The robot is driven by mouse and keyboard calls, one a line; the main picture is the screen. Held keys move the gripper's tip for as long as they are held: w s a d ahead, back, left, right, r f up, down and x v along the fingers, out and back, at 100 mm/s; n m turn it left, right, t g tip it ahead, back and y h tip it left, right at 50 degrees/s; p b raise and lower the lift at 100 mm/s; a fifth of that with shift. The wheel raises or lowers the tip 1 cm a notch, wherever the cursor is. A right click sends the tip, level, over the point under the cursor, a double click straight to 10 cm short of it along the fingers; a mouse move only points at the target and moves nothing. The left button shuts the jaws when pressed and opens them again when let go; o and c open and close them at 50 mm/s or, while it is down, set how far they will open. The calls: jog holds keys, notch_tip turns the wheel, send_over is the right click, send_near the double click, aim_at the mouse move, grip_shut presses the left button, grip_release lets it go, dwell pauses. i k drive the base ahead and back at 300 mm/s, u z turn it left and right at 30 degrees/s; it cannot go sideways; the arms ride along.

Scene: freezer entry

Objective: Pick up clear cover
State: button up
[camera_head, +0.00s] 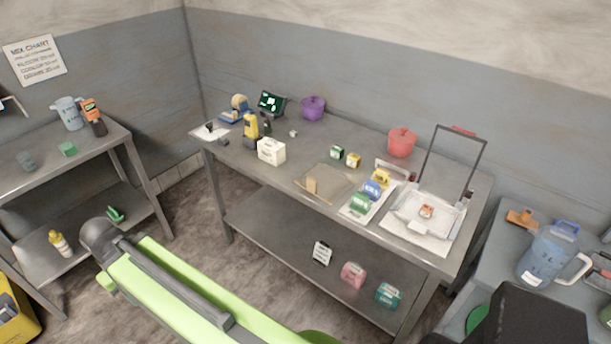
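A flat, see-through, tan-tinted panel (335,184) lies on the middle table (230,160), with a small tan block or tab at its front left. A clear, shallow, box-like piece (408,210) sits on a white base at the table's right end, under a dark upright frame, with a small orange-labelled item at its middle. I cannot tell for certain which of the two is the clear cover. My green arm crosses the lower left foreground, below and in front of the table. My gripper is not visible, so its opening and contents are hidden.
Beside the panel stand green, blue and yellow labelled containers (361,203) on a white mat. A red pot (401,142) and purple pot (313,108) stand behind. A white box (271,151) is left. Side tables flank; the lower shelf holds several items. Floor shows at left.

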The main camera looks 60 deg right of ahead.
aim_at(323, 181)
jog(key=z, duration=0.2)
jog(key=i, duration=1)
jog(key=z, duration=0.6)
